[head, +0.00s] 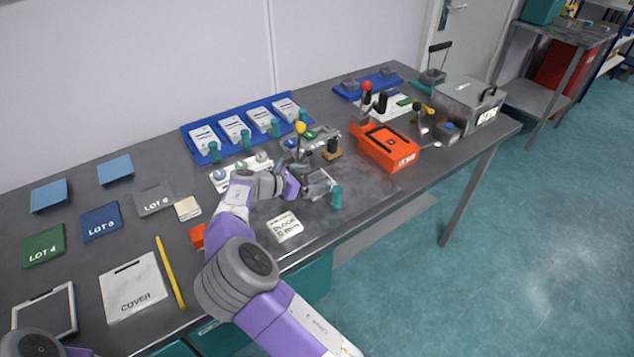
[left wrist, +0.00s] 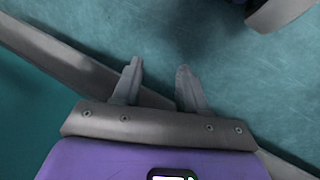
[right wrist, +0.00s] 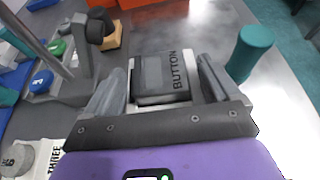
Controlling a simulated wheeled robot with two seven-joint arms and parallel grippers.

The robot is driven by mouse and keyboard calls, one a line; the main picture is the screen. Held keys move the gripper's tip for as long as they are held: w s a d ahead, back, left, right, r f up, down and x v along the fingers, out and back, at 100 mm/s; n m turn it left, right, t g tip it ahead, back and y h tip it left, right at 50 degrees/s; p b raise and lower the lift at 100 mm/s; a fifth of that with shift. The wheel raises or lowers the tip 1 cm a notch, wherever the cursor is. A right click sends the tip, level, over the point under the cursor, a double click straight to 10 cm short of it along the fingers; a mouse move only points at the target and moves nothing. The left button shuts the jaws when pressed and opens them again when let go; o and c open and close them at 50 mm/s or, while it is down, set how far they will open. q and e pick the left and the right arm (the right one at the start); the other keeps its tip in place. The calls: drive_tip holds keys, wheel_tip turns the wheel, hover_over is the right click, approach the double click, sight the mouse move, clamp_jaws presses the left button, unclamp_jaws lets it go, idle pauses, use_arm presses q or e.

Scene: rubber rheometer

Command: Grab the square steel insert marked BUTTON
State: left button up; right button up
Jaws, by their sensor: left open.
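The square steel insert marked BUTTON (right wrist: 165,75) shows in the right wrist view as a grey block with black lettering. My right gripper (right wrist: 160,66) is open, with one finger on each side of the insert and a visible gap beside it. In the head view, the right gripper (head: 312,184) is low over the middle of the table, and the insert's label cannot be read there. My left gripper (left wrist: 159,68) is open and empty. The left wrist view shows it above the teal floor near a dark edge.
A teal cylinder (right wrist: 250,52) stands just right of the right gripper. An orange box (head: 388,147) lies farther right. A white label plate (head: 285,226) lies nearer the front edge.

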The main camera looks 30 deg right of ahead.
drive_tip(key=c, duration=1.1)
drive_tip(key=shift+r, duration=0.1)
drive_tip(key=shift+c, duration=0.2)
